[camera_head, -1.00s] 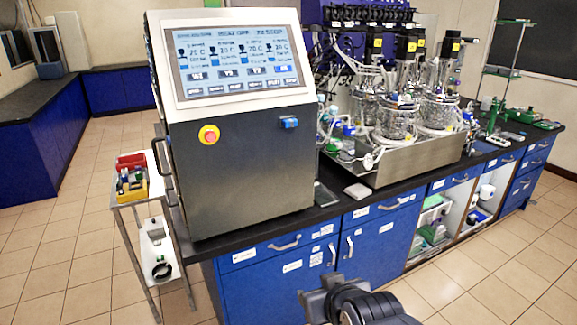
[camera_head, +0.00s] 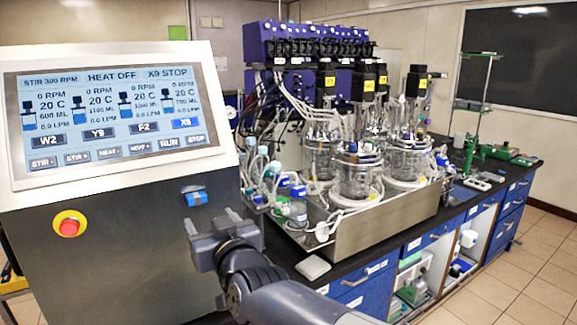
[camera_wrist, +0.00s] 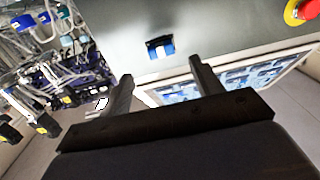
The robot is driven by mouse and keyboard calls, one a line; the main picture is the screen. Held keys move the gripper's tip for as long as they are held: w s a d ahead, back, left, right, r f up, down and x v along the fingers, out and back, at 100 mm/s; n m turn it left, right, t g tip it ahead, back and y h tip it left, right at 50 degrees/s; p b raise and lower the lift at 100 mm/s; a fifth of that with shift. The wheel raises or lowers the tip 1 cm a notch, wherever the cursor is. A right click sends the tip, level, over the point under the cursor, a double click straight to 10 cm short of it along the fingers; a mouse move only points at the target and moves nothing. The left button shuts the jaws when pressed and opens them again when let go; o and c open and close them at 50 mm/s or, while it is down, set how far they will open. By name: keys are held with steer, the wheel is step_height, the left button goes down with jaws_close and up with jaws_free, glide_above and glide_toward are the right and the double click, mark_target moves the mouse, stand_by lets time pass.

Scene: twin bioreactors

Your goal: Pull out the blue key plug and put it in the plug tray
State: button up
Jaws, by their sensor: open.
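The blue key plug (camera_head: 196,198) sits in the dark front panel of the control console, below the right end of its screen. In the wrist view the plug (camera_wrist: 160,48) shows ahead of the fingertips, between their two lines. My gripper (camera_head: 212,222) is open and empty, just below and in front of the plug in the head view. In the wrist view its two fingers (camera_wrist: 160,72) stand apart, with a gap to the plug. I cannot make out the plug tray for certain. A small pale flat piece (camera_head: 313,267) lies on the bench right of the console.
A red emergency button on a yellow ring (camera_head: 70,224) sits on the same panel, at the left. Glass bioreactor vessels (camera_head: 357,172) with tubing stand on a metal base (camera_head: 385,226) to the right. The dark bench top (camera_head: 275,255) is partly bare beside the console.

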mark_target(198, 201)
steer(key=shift+r, duration=0.2)
steer(key=shift+w, duration=0.1)
steer(key=shift+p+x, duration=0.4)
steer(key=shift+x, duration=4.15)
steer(key=shift+b, duration=0.35)
steer(key=shift+c, duration=0.3)
steer(key=c, duration=1)
steer(key=o, duration=1.3)
